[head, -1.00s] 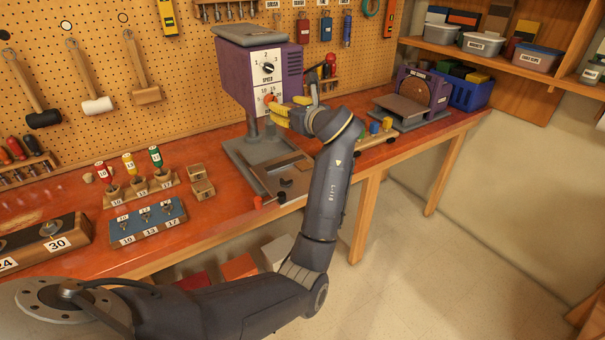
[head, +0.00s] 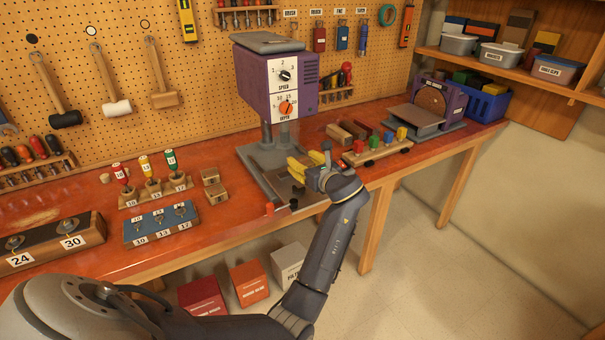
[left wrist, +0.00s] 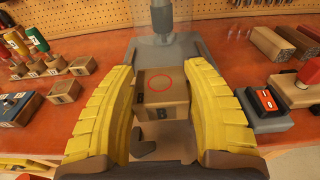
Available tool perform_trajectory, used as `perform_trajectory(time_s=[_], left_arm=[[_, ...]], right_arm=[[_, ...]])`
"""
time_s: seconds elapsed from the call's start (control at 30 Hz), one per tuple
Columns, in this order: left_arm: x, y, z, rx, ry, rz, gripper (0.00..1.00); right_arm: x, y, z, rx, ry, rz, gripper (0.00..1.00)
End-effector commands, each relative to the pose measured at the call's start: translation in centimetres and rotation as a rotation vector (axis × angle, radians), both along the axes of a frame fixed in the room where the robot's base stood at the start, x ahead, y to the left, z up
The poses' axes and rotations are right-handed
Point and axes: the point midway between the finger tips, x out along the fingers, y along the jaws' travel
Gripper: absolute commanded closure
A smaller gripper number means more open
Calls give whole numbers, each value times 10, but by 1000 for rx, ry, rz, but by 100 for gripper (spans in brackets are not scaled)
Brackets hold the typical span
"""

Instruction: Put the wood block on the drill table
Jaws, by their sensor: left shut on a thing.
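My left gripper (head: 303,168), with yellow ribbed fingers, is low at the front of the purple drill press (head: 276,85). In the left wrist view its fingers are on both sides of a wood block (left wrist: 176,112), shut on it. The block has a red circle on top and a letter B on its front. In the head view the gripper hides the block. The grey drill table (head: 316,197) is under the gripper and partly hidden by it. I cannot tell whether the block touches the table. My right gripper is not in view.
Two small wood blocks (head: 214,193) sit left of the drill, by the blue key tray (head: 160,224) and the bit stand (head: 155,190). A sander (head: 430,105) is farther right.

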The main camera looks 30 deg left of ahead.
Motion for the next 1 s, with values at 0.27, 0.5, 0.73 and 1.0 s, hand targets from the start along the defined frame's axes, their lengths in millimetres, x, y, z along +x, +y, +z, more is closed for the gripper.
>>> perform_trajectory(time_s=[0.27, 0.5, 0.73, 1.0], left_arm=[[-1, 0, -18, 1, 3, 1, 80], [0, 0, -43, 2, 1, 0, 80], [0, 0, -43, 1, 0, 0, 80], [0, 0, -49, 1, 1, 1, 80]], right_arm=[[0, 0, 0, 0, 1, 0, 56], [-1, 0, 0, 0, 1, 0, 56], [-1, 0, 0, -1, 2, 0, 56], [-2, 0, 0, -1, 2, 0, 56]])
